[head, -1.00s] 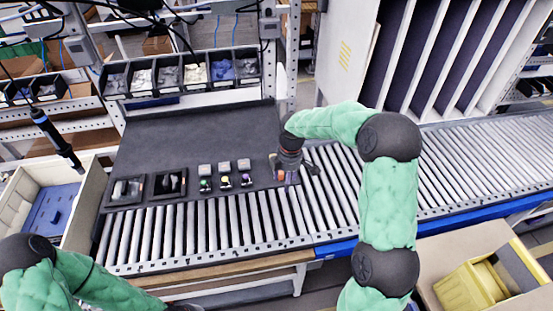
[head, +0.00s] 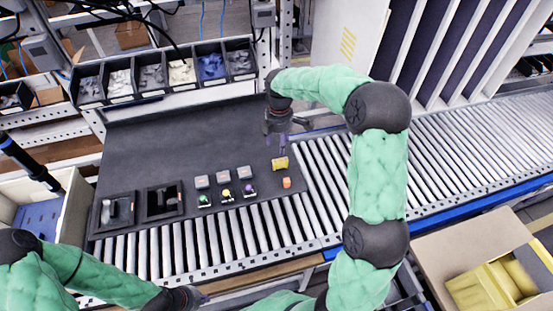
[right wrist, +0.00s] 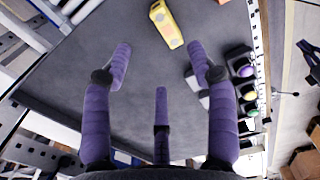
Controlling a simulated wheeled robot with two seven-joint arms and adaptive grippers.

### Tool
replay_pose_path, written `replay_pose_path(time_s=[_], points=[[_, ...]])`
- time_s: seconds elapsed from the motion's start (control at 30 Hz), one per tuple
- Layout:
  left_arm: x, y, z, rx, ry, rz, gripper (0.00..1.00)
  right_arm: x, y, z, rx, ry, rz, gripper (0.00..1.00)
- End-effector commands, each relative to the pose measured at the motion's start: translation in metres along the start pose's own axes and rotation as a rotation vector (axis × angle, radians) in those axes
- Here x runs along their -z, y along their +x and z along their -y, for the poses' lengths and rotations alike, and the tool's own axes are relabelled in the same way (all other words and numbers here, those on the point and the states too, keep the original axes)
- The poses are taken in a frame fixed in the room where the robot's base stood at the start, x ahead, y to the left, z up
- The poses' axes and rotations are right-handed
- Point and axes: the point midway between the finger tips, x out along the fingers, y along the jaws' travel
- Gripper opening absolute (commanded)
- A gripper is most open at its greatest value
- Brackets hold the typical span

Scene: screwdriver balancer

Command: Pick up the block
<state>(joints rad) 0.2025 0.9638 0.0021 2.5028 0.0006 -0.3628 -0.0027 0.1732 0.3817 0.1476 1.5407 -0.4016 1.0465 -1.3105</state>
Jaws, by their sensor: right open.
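A yellow block (head: 279,163) lies on the dark mat, near its right edge. A small orange piece (head: 287,182) lies just in front of it. My right gripper (head: 281,140) hangs just behind the yellow block in the head view. In the right wrist view the purple fingers of this gripper (right wrist: 160,60) are spread and empty.
Grey boxes with coloured knobs (head: 226,187) stand left of the block. Two black trays (head: 140,205) are further left. A roller conveyor (head: 430,180) runs along the front and right. Part bins (head: 165,75) line the back. The mat (head: 190,135) behind the boxes is clear.

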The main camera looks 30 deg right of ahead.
Motion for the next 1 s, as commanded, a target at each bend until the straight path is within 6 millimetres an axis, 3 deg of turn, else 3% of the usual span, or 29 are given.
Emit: replay_pose_path(time_s=[0.13,0.43,0.7,1.0], points=[[-0.001,0.000,0.000,0.000,0.000,0.002,0.00,-0.001,0.023,0.001,0.002,0.000,0.000,0.58],[-0.001,-0.001,0.000,0.000,0.000,0.001,0.00,0.000,0.045,0.001,0.001,0.001,0.000,0.58],[-0.001,-0.003,-0.001,0.000,0.000,0.001,0.00,0.001,0.081,0.003,0.002,0.001,-0.001,0.58],[-0.001,-0.003,-0.001,0.000,0.000,0.001,0.00,0.001,0.089,0.002,-0.001,0.001,-0.001,0.58]])
